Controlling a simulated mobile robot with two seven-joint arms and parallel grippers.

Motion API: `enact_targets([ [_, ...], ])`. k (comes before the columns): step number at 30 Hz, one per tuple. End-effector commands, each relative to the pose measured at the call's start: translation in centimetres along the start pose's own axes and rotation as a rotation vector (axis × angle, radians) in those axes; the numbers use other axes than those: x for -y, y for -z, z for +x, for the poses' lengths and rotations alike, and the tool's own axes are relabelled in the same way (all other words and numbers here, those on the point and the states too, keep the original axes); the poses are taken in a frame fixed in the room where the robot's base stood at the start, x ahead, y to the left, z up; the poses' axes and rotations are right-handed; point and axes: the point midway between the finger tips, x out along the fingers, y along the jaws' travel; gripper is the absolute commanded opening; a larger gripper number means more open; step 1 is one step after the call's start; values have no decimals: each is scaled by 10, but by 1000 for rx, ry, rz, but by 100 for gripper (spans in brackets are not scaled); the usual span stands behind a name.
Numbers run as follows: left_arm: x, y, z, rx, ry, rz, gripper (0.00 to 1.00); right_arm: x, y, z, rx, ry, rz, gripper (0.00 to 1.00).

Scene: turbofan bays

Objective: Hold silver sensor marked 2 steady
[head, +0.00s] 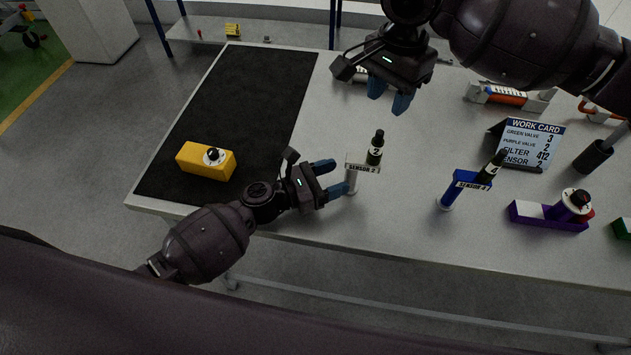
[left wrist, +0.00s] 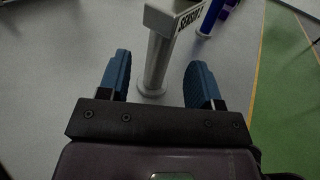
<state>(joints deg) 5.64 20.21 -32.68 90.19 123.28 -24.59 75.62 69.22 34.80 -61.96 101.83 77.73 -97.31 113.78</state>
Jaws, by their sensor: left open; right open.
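The silver sensor (head: 352,178) stands upright on the white table, labelled "SENSOR 2", with a black cap marked 2 (head: 375,150) rising from its right end. My left gripper (head: 334,179) is open just left of the silver post. In the left wrist view the silver sensor's post (left wrist: 156,62) stands a little beyond and between the two blue fingertips (left wrist: 160,70); I see no finger touching it. Its top is cut off there. My right gripper (head: 388,100) is open and empty above the table, behind the silver sensor.
A blue sensor (head: 464,186), also labelled "SENSOR 2", stands to the right. A purple valve block (head: 548,215) and a work card (head: 527,145) are further right. A yellow block (head: 205,161) with a dial lies on the black mat (head: 245,100) at left.

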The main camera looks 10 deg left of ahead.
Motion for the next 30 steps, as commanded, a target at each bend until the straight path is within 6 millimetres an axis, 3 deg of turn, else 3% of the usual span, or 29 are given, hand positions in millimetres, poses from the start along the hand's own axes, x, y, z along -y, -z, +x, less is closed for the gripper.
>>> enact_targets([
  [9, 0, 0, 39, 0, 0, 0, 59, 0, 0, 0, 0, 0, 0, 43],
  [22, 0, 0, 47, -1, 0, 1, 59, 0, 0, 0, 0, 0, 0, 43],
  [23, 0, 0, 47, -1, 0, 1, 57, 0, 0, 0, 0, 0, 0, 43],
  [30, 0, 0, 47, -1, 0, 1, 21, 0, 0, 0, 0, 0, 0, 43],
])
